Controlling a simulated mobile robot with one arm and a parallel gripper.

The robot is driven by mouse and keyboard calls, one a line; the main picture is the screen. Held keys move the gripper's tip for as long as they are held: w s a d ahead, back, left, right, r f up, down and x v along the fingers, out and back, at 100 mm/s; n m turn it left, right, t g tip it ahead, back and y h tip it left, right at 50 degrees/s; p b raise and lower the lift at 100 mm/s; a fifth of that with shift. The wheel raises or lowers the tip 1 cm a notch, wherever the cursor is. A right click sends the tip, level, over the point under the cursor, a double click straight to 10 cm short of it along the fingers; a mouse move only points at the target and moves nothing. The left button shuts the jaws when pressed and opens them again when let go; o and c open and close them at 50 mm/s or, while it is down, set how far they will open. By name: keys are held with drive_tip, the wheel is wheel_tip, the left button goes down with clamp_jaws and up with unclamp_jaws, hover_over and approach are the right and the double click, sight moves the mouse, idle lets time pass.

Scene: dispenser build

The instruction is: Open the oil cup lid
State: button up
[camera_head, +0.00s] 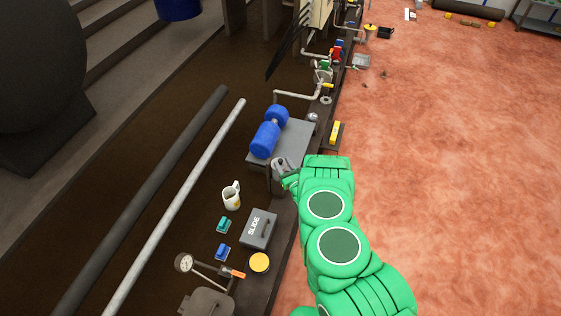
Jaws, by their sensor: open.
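My green arm reaches up from the lower right, and my grey gripper (282,166) is at its end, by the front edge of the grey block (292,148) that carries a blue motor-like cylinder (269,132). The gripper is open, but its fingers are small and partly hidden by the arm. I cannot tell which thing is the oil cup lid. A small silver domed part (312,117) stands just past the block's far right corner. A round yellow-topped part (259,262) sits near me on the bench, apart from the gripper.
A gauge (184,262) is at lower left. A yellow block (335,132) lies beyond my gripper. The reddish floor is mostly clear.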

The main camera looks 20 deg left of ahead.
drive_tip(key=shift+x, duration=1.4)
clamp_jaws()
